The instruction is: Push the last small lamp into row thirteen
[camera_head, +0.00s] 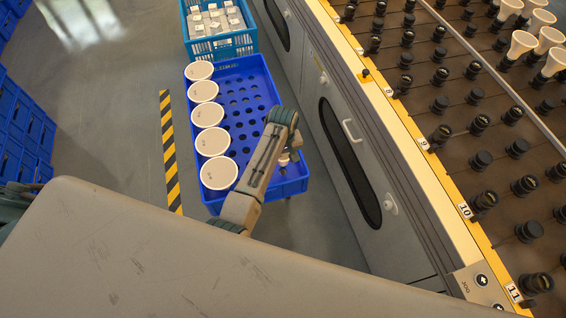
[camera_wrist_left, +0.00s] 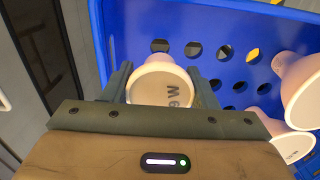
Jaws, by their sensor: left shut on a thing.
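My left gripper (camera_head: 284,150) is over the right part of the blue crate (camera_head: 262,74). In the left wrist view the gripper (camera_wrist_left: 162,88) is shut on a small lamp (camera_wrist_left: 160,84), with a pale round face carrying dark letters and a pinkish neck. A bit of this lamp also shows under the gripper in the head view (camera_head: 287,159). I cannot tell whether its base is still in a hole of the crate. The rack (camera_head: 465,95) with rows of dark sockets is at the right. Its visible row tags include 9, 10 and 11; no tag 13 is in view. My right gripper is not in view.
Several large pale lamps (camera_head: 210,114) stand along the crate's left side, close to my gripper in the wrist view (camera_wrist_left: 292,147). A teal crate (camera_head: 222,46) with small white-topped items is behind. Grey cabinet doors (camera_head: 345,160) front the rack. A striped floor strip (camera_head: 169,150) runs left.

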